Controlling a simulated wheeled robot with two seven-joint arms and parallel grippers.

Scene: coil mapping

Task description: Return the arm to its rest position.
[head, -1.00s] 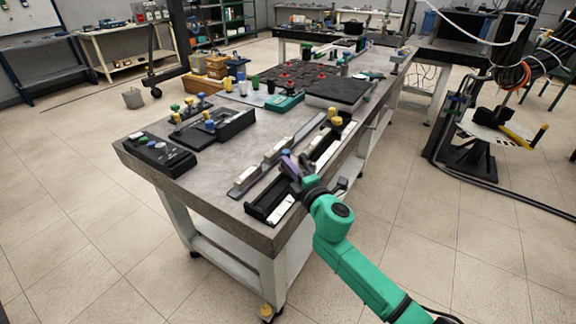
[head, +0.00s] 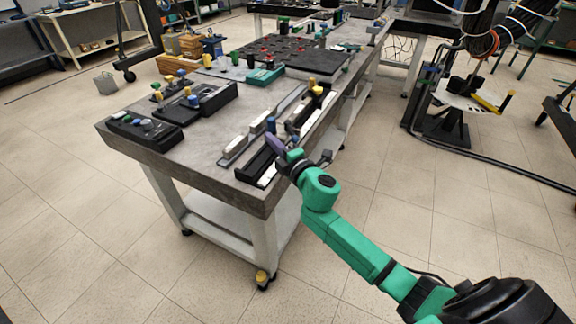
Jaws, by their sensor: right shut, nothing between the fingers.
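My right arm is green and comes in from the lower right. Its gripper (head: 277,146) is shut and empty, over the near right edge of the grey workbench (head: 205,160). Below and behind it is a long black tray (head: 258,165) with white pieces. A blue peg (head: 271,124) stands just behind the fingers; I cannot tell whether they touch it. My left gripper is not in view.
A black box with knobs (head: 145,131) and a black fixture (head: 205,103) stand on the bench's left side. A black board (head: 315,66) lies farther back. A cable stand (head: 440,120) is on the right. Open tiled floor surrounds the bench.

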